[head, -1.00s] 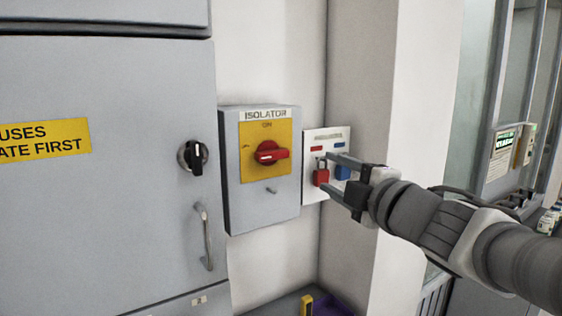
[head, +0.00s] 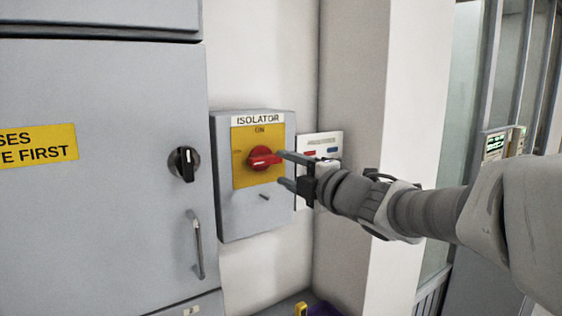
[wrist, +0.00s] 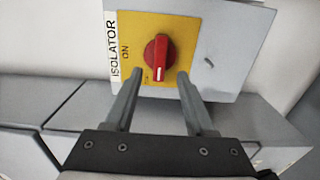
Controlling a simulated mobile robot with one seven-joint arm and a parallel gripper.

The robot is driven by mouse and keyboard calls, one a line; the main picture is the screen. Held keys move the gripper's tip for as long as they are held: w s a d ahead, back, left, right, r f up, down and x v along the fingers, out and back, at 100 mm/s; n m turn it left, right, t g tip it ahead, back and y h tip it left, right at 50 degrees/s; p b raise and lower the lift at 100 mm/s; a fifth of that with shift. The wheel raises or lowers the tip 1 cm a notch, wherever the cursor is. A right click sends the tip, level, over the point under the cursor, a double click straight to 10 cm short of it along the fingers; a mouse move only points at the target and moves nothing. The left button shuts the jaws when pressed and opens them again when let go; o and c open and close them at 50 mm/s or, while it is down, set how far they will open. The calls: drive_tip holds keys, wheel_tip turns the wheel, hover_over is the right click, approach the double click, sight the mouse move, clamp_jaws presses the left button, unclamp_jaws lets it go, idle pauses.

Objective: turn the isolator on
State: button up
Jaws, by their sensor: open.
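The isolator (head: 228,205) is a grey wall box with a yellow plate, an "ISOLATOR" label and an "ON" mark at the plate's top. In the wrist view the red handle (wrist: 157,60) shows just beyond and between my fingertips. My gripper (head: 283,168) is open and empty, just right of the handle and in front of the box. In the wrist view, my gripper (wrist: 160,75) has its two fingers spread wider than the handle, with no clear contact visible.
A grey cabinet (head: 100,220) with a black knob (head: 184,164) and a door handle (head: 197,245) stands to the left. A white lockout board (head: 322,148) hangs right of the isolator, partly hidden by my gripper. A wall corner (head: 375,130) is farther right.

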sight(268, 162)
drive_tip(key=x, duration=0.7)
drive_tip(key=shift+p, duration=0.35)
clamp_jaws()
